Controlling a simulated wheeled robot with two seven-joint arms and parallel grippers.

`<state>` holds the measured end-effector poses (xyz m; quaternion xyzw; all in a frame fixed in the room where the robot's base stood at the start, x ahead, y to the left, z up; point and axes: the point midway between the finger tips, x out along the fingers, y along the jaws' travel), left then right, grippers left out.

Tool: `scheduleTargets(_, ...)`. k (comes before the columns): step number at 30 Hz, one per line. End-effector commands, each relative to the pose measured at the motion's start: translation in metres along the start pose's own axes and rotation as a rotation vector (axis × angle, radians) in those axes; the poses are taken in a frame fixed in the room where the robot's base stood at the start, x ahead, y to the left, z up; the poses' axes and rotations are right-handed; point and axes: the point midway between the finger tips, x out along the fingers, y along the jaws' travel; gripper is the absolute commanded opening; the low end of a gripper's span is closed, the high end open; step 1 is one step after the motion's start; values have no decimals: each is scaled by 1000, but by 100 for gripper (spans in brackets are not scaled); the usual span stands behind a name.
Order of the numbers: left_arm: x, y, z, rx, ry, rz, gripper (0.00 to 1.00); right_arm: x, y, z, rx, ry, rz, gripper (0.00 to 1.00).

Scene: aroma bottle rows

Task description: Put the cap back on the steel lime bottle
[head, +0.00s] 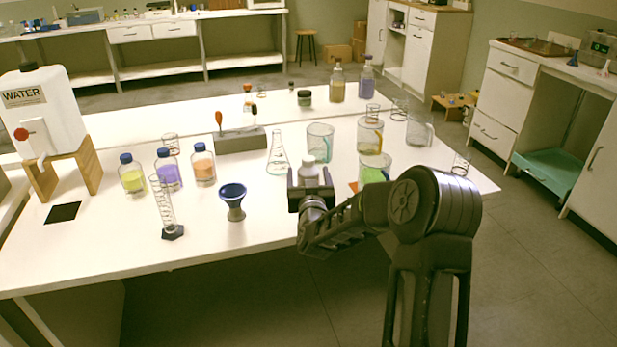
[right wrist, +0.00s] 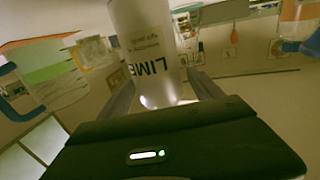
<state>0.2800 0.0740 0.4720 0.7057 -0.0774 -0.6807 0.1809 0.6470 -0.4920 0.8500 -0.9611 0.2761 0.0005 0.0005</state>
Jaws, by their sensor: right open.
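The lime bottle (head: 309,172) stands near the front middle of the white table, a pale steel-grey bottle partly hidden by my right gripper. In the right wrist view the bottle (right wrist: 148,45) shows the word LIME, upside down. My right gripper (head: 311,190) is open, with its fingers on either side of the bottle; I cannot tell whether they touch it. The bottle's far end is cut off in the wrist view. I cannot make out a separate cap or tell whether one is on the bottle. My left gripper is not in view.
A beaker of green liquid (head: 374,172) stands close to the right of my gripper. A conical flask (head: 278,160) and a glass beaker (head: 320,140) stand behind. A blue funnel-like cup (head: 232,198) is to the left.

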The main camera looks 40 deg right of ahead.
Motion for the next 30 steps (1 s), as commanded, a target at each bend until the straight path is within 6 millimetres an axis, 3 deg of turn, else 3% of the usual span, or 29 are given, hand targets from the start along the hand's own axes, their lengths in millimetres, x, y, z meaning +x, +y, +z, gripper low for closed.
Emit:
scheduleTargets(4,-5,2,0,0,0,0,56,0,0,-5,0,0,0,75)
scheduleTargets(8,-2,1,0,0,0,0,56,-13,0,-2,0,0,-1,75)
scheduleTargets(21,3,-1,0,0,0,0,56,-96,0,-2,-1,-1,-1,75)
scheduleTargets(30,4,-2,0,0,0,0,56,-120,0,-2,-1,0,0,75)
